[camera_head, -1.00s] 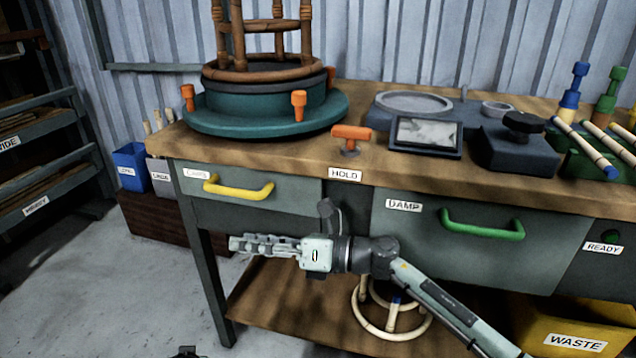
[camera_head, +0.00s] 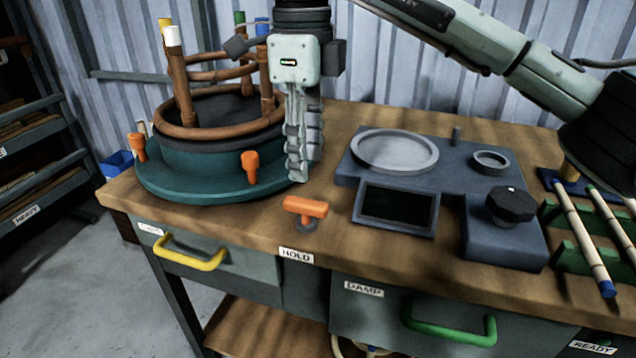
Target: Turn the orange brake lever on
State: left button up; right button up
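The orange brake lever (camera_head: 305,207) is a short T-shaped handle on a grey round base. It sits on the workbench top just behind the front edge, above the HOLD label (camera_head: 296,255). My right gripper (camera_head: 302,178) hangs pointing down, just behind the lever and beside the right edge of the teal turntable (camera_head: 210,186). Its fingertips look apart from the lever, and no object shows in them. The fingers are seen nearly side-on, so their opening is unclear. My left gripper is not in view.
A rattan frame (camera_head: 183,90) stands on the turntable, which has orange clamps (camera_head: 250,166). A dark-screened panel (camera_head: 397,208) and a black knob (camera_head: 511,204) lie to the right. The wooden bench top (camera_head: 350,265) is clear around the lever.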

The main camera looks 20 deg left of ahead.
aim_at(306, 202)
notch_tip(306, 202, down, 7)
jog(key=shift+s+a+f, duration=0.1)
jog(key=shift+f, duration=0.05)
jog(key=shift+c, duration=0.4)
grip_shut()
